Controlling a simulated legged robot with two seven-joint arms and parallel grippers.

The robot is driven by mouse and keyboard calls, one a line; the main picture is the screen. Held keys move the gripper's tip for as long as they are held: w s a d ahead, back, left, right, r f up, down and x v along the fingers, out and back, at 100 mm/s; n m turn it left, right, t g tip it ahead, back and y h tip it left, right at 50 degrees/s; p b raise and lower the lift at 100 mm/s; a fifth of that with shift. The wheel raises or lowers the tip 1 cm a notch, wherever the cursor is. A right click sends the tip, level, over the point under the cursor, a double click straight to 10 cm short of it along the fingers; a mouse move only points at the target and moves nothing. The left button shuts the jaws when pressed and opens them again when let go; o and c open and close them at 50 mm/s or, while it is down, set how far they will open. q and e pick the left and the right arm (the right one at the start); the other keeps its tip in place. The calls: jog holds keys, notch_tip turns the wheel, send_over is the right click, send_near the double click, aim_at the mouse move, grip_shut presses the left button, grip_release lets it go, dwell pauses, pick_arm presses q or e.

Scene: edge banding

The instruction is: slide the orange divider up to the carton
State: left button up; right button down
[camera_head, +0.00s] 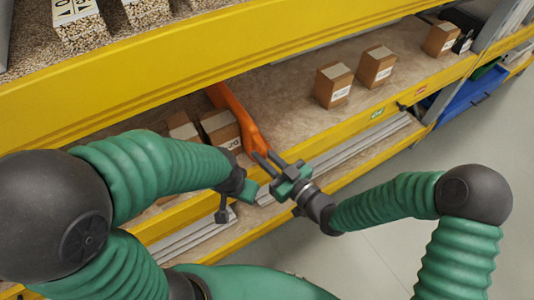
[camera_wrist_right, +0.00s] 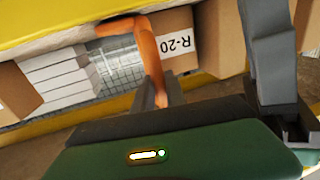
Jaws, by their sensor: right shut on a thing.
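The orange divider (camera_head: 238,112) stands on the middle shelf, running from the back to the front edge. It also shows in the right wrist view (camera_wrist_right: 151,60). My right gripper (camera_head: 267,161) is shut on its front end at the shelf's yellow front. A brown carton (camera_head: 219,128) stands close beside the divider on its left; I cannot tell whether they touch. In the right wrist view a carton labelled R-20 (camera_wrist_right: 190,45) is seen right behind the divider. My left gripper (camera_head: 234,200) is below the shelf front, near the right one; its jaws are unclear.
Another carton (camera_head: 184,128) is further left, partly hidden by my left arm. Cartons (camera_head: 333,86) and (camera_head: 376,66) stand to the right, with bare shelf (camera_head: 283,100) between them and the divider. A yellow beam (camera_head: 180,60) crosses above.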

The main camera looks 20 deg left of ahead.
dwell(0.3)
jog(key=c, duration=1.6)
grip_release()
jog(key=shift+a, duration=0.1)
jog(key=shift+c, duration=0.2)
jog(key=shift+o, duration=1.4)
jog(key=p+v, duration=0.2)
jog(key=v, duration=1.4)
jog(key=shift+d, duration=0.4)
jog(key=shift+f, duration=0.1)
